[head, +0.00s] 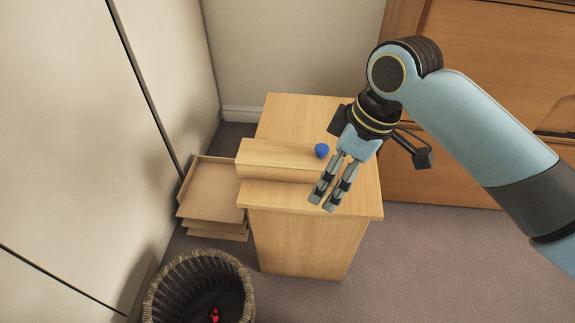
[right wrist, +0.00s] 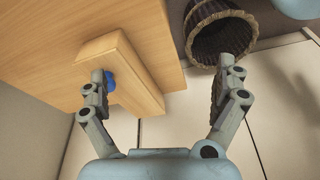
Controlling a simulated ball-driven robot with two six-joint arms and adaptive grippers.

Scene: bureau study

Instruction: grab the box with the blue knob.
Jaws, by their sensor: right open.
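The box (head: 275,160) is a long, pale wooden block lying on top of a wooden cabinet, its left end at the cabinet's left edge. Its round blue knob (head: 321,150) is at the right end. My right gripper (head: 322,202) is open and empty, pointing down at the front right of the box, close to the knob. In the right wrist view the box (right wrist: 128,68) shows between the spread fingers, and the knob (right wrist: 110,82) is partly hidden behind the left finger. I cannot tell whether that finger touches it. My left gripper is in neither view.
The cabinet top (head: 300,112) is otherwise bare. Open drawers (head: 212,188) stick out from the cabinet's left side. A wicker basket (head: 160,290) with a small red thing (head: 214,314) inside stands on the floor in front. A wall rises at left, and wooden furniture (head: 480,60) stands behind at right.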

